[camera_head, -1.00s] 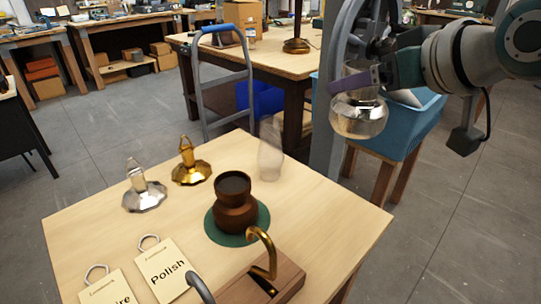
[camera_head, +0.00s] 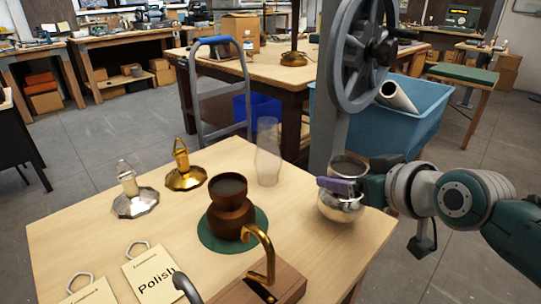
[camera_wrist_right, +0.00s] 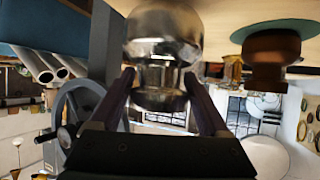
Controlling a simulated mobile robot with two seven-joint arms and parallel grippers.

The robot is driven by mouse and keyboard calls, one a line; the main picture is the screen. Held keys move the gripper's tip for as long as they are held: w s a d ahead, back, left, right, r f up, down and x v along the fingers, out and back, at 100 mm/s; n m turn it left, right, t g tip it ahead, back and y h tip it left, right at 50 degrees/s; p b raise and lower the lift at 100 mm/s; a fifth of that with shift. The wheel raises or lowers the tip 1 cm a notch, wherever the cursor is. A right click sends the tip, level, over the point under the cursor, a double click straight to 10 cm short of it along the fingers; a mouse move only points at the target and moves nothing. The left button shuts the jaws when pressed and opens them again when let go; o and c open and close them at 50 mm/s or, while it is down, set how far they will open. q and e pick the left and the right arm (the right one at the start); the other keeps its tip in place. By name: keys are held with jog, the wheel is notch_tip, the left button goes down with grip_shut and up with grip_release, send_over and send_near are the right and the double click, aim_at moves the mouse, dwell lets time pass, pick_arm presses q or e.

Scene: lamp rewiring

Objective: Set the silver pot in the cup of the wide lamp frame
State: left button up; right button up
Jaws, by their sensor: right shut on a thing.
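The silver pot (camera_head: 341,207) has a round, shiny body and a narrower neck. My right gripper (camera_head: 338,184) is shut on its neck and holds it upright by the table's right side. In the right wrist view the pot (camera_wrist_right: 165,45) sits between the two fingers (camera_wrist_right: 160,85). I cannot tell whether its bottom touches the table. A brass curved arm (camera_head: 267,258) rises from a wooden block (camera_head: 283,283) at the bottom, with a grey curved arm (camera_head: 190,288) to its left. No cup shows clearly, and I cannot tell which is the wide frame. My left gripper is not in view.
A brown pot (camera_head: 231,210) stands on a green round mat (camera_head: 210,237) mid-table, with a clear glass chimney (camera_head: 268,150) behind it. Silver (camera_head: 135,203) and brass (camera_head: 186,178) faceted pieces and a "Polish" tag (camera_head: 151,275) lie left. A large grey wheel (camera_head: 343,60) stands behind.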

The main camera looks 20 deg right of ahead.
jog(key=shift+f, duration=1.05)
jog(key=shift+f, duration=0.15)
jog(key=o, duration=1.6)
jog(key=shift+b, duration=0.3)
